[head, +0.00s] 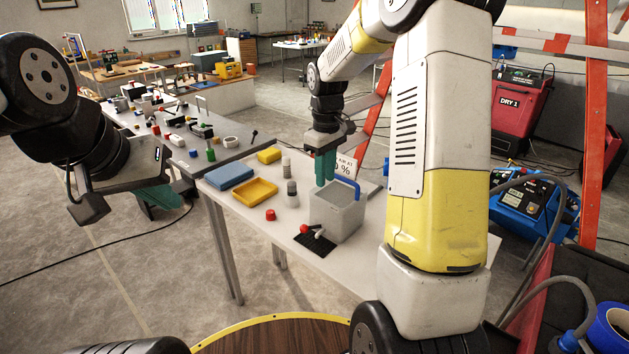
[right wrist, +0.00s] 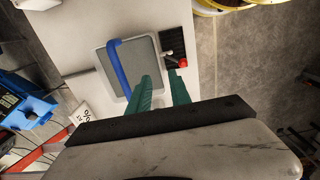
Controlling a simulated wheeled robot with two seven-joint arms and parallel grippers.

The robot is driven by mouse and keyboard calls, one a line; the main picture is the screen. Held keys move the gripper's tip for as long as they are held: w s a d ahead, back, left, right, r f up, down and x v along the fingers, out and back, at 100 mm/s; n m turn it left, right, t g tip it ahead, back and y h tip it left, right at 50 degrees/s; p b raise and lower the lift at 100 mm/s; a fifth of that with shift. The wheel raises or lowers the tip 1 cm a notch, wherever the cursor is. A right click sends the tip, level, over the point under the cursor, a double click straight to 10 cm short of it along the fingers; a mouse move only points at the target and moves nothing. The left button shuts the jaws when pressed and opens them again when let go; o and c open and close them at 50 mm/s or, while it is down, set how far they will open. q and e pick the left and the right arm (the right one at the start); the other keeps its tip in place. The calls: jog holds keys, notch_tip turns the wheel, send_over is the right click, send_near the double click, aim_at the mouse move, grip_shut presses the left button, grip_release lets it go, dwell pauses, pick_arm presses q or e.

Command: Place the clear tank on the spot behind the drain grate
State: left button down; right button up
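The clear tank (head: 330,222), a greyish box with a blue handle (head: 357,188), stands upright on the white table. It also shows in the right wrist view (right wrist: 103,65). The black drain grate (head: 322,246) lies at its front side, with a red-and-white valve (head: 304,229) on it. My right gripper (head: 325,184) points down over the tank. In the right wrist view its green fingers (right wrist: 160,76) are apart with nothing held, and the blue handle is beside them, not between them. My left gripper (head: 165,203) is at the left, off the table; its finger gap is unclear.
A sign (head: 346,166) stands behind the tank. A cluttered table (head: 165,125) is behind left.

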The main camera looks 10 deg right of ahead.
jog(key=shift+r, duration=0.4)
jog(key=s+r+m+t, duration=0.2)
jog(key=s+r, duration=0.2)
jog(key=s, duration=0.4)
jog(key=s+a+r+m+t+y, duration=0.1)
jog(key=s+r, duration=0.3)
jog(key=s, duration=0.4)
jog(key=s+a+r+m+t+y, duration=0.1)
jog(key=s+r+m+t, duration=0.2)
jog(key=s, duration=0.5)
jog(key=shift+s+r+m, duration=0.15)
jog(key=shift+r+m, duration=0.35)
jog(key=shift+r, duration=0.45)
